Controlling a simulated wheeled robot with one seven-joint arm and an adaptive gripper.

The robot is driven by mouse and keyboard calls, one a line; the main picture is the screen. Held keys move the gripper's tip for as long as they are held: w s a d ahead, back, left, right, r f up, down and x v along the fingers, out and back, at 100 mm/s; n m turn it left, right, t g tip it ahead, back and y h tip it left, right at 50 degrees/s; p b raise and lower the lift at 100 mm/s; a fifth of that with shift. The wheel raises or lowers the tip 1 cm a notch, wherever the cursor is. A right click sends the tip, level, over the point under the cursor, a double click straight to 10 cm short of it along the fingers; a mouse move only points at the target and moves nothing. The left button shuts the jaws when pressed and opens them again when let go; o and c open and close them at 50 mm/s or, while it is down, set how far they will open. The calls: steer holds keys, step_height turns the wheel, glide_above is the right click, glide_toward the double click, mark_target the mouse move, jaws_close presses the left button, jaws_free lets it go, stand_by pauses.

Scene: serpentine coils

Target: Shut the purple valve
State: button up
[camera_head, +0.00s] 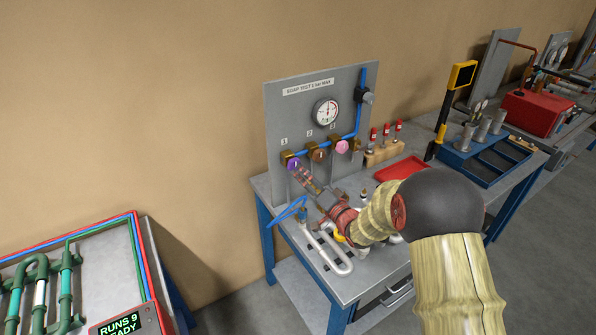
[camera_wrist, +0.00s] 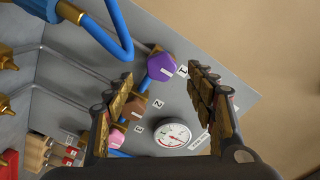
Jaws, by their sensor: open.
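The purple valve knob (camera_head: 293,163) is the leftmost of three knobs on a grey upright panel in the head view. In the wrist view the purple knob (camera_wrist: 160,67) is faceted, with a short white line pointing toward the label 1. My gripper (camera_wrist: 159,76) is open, with one finger on each side of the purple knob in the picture. I cannot tell whether either finger touches it. In the head view my gripper (camera_head: 300,172) reaches to the knob from lower right.
A brown knob (camera_wrist: 133,108) and a pink knob (camera_wrist: 115,135) sit in the same row, near my left finger. A pressure gauge (camera_wrist: 173,135) is above them on the panel. Blue pipe (camera_head: 359,110) runs along the panel. A white coil (camera_head: 338,262) lies on the bench below my arm.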

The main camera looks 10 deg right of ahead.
steer(key=shift+v, duration=2.15)
